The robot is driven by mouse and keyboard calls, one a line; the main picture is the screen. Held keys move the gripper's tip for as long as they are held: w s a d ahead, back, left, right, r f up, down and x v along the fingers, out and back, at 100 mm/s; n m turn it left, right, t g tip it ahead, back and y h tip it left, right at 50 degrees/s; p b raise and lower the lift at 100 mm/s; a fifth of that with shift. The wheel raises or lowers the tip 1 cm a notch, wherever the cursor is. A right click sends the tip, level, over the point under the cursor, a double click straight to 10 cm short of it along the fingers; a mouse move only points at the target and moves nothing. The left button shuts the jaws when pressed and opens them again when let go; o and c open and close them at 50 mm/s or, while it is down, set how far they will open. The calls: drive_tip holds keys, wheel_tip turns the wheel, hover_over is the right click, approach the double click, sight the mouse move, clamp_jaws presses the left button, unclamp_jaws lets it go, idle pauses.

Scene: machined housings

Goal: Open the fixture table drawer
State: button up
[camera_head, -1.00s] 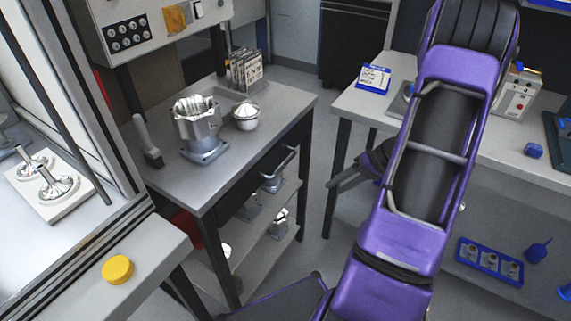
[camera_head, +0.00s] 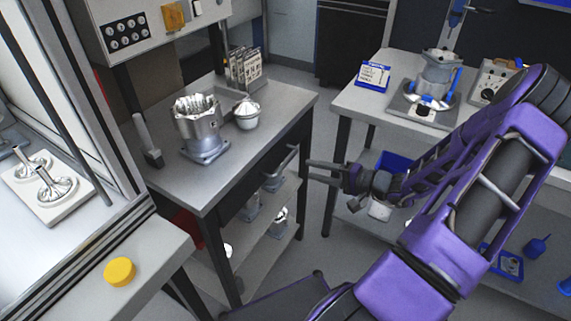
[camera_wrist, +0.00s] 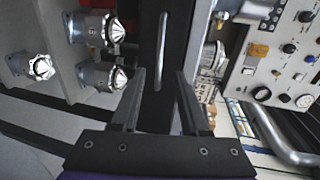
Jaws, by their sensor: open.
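The fixture table (camera_head: 245,95) stands at centre left in the head view, with a grey metal top. Its dark drawer front (camera_head: 250,187) sits flush under the top and looks shut. A bar handle (camera_head: 283,163) projects from it. My gripper (camera_head: 308,171) is open and empty, just right of the handle, fingers pointing at the drawer. In the wrist view the handle (camera_wrist: 162,52) runs upright in the picture, ahead of and between the open fingers (camera_wrist: 160,75). The fingers look apart from it.
Metal parts (camera_head: 275,180) sit on the lower shelf. A second bench (camera_head: 365,100) with a housing (camera_head: 436,75) stands right, behind my arm. The floor between is clear.

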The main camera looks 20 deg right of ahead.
sight(286, 162)
drive_tip(key=x, duration=1)
clamp_jaws()
idle(1.2)
